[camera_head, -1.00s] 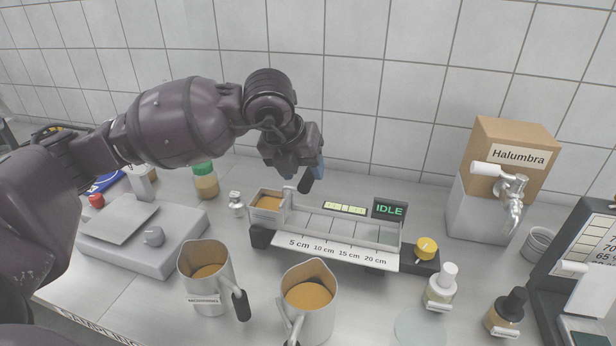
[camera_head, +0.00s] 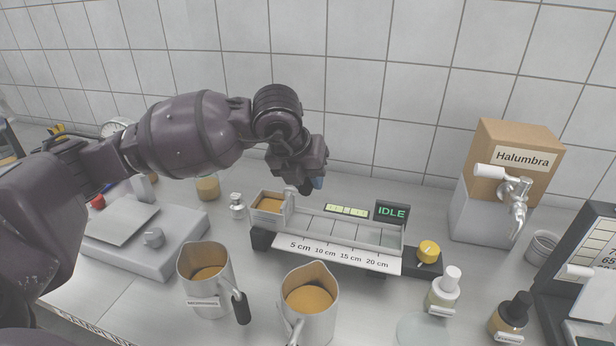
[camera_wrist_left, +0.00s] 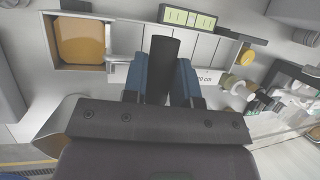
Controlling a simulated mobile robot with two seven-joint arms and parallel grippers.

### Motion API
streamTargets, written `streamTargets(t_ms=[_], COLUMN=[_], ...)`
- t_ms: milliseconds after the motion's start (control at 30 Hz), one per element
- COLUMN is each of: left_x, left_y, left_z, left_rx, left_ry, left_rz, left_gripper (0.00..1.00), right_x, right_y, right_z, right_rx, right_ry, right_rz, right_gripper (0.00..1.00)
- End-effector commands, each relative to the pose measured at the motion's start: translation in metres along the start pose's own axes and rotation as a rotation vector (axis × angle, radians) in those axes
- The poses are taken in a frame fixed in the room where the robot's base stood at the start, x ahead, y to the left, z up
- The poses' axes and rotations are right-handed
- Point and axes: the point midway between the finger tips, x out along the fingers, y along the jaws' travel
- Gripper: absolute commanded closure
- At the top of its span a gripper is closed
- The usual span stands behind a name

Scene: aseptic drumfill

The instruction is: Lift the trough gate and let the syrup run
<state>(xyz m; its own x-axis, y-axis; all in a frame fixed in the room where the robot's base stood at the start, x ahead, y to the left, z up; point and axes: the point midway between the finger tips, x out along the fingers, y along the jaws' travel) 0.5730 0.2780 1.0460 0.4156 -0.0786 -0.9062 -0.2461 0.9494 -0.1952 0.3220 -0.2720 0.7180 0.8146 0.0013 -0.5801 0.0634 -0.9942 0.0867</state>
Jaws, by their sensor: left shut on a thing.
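The trough (camera_head: 330,243) stands mid-bench with a centimetre scale on its front. Amber syrup (camera_head: 268,205) fills the compartment at its left end, also in the wrist view (camera_wrist_left: 80,40). The gate (camera_head: 289,199) stands upright at that compartment's right side; the channel beyond looks empty. My left gripper (camera_head: 311,184) is just above the gate. In the wrist view its blue fingers (camera_wrist_left: 163,82) are shut around the black handle (camera_wrist_left: 163,62). The gate's lower edge cannot be made out. My right gripper is out of view.
The display (camera_head: 391,211) reads IDLE. A yellow knob (camera_head: 429,251) sits at the trough's right end. Two metal jugs (camera_head: 205,285) (camera_head: 309,305) of amber liquid stand in front. A Halumbra box with tap (camera_head: 517,165) stands right.

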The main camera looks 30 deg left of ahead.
Motion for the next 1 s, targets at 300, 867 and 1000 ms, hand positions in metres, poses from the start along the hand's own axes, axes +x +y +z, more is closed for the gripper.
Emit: streamTargets(t_ms=[300, 867, 1000], left_x=[-0.019, -0.037, -0.036], left_y=[-0.004, -0.008, -0.008], left_z=[0.008, 0.016, 0.015], left_rx=[0.000, -0.001, -0.001], left_ry=[-0.007, -0.007, -0.004], left_rz=[-0.002, -0.002, -0.001], left_gripper=[1.00, 0.58, 0.48], right_x=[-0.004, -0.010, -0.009], right_y=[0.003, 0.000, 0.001], right_z=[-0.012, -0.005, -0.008], right_rx=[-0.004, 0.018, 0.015], right_ry=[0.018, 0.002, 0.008], right_rz=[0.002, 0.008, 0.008], right_gripper=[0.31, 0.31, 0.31])
